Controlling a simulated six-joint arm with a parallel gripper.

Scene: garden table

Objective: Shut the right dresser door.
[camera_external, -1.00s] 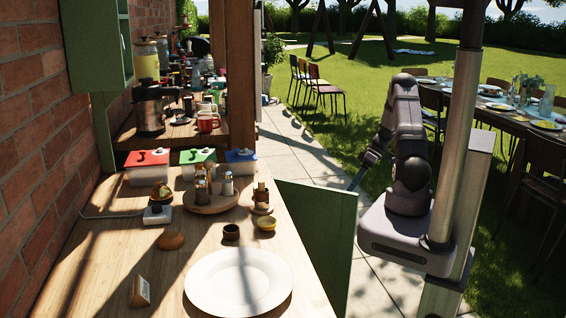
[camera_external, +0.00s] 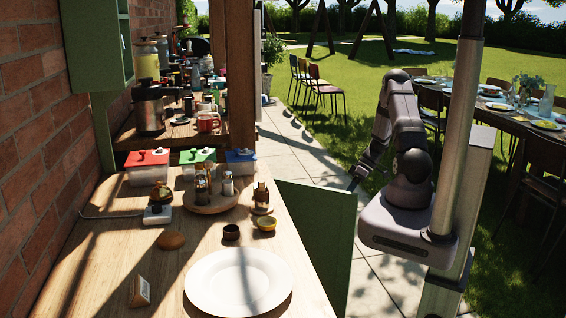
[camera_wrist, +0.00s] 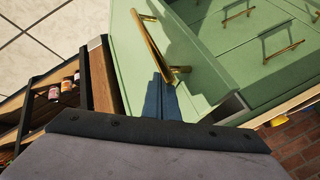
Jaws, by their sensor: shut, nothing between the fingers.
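The green dresser door (camera_external: 318,225) stands open, swung out from the right side of the wooden counter. In the wrist view a green door panel (camera_wrist: 128,52) with a long brass handle (camera_wrist: 155,40) fills the upper middle. My gripper (camera_wrist: 161,88) is shut and empty, its dark fingers together near the lower end of that handle, over the green panel. Whether they touch it I cannot tell. In the external view my gripper (camera_external: 353,184) is at the upper outer corner of the open door, its tips partly hidden.
Green drawers (camera_wrist: 225,60) with brass handles are at the right in the wrist view. The counter (camera_external: 100,265) holds a white plate (camera_external: 238,282), lidded boxes and small jars. A shelf with jars (camera_wrist: 67,86) shows at left. Paving and grass lie beyond.

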